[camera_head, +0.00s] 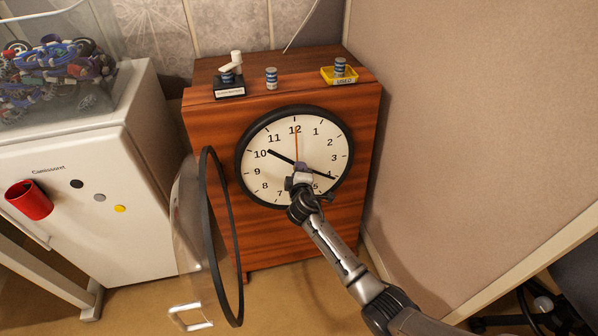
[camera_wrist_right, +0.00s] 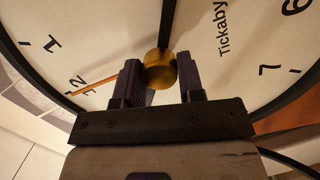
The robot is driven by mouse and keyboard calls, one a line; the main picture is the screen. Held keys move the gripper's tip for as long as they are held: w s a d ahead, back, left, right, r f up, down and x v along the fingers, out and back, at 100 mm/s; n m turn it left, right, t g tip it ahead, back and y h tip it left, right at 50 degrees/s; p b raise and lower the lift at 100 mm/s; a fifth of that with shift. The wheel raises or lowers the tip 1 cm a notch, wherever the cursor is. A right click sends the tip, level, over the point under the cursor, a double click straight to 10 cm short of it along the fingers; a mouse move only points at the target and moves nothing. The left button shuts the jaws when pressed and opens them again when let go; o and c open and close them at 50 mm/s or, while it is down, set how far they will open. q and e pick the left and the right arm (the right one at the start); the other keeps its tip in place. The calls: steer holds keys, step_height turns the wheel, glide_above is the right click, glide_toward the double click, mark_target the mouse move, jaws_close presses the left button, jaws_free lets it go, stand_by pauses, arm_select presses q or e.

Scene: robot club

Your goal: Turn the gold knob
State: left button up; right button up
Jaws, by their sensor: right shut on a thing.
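The gold knob (camera_wrist_right: 159,68) sits at the middle of the clock face (camera_head: 270,171), and in the head view my gripper hides it. My right gripper (camera_head: 301,168) reaches up to the clock from the lower right. In the right wrist view its two dark fingers stand on either side of the knob, shut on it. A black hand points near 10, another toward 4, and a thin orange hand points at 12. The round glass door (camera_head: 222,235) with a black rim hangs open at the left of the clock. My left gripper is not in view.
On top of the wooden cabinet (camera_head: 205,135) stand a black labelled stand (camera_head: 229,92), a blue-striped battery (camera_head: 271,78) and a yellow tray (camera_head: 340,81) with another battery. A white fridge (camera_head: 80,170) with a red cup (camera_head: 29,200) stands left; a beige partition (camera_head: 470,110) is close right.

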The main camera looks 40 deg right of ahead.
steer(key=m+p, duration=0.1)
steer(key=m, duration=0.3)
steer(key=shift+y, duration=0.3)
steer(key=shift+m, duration=0.4)
steer(key=o, duration=0.9)
steer(key=shift+p+v, duration=2.85)
steer(key=shift+v, duration=4.1)
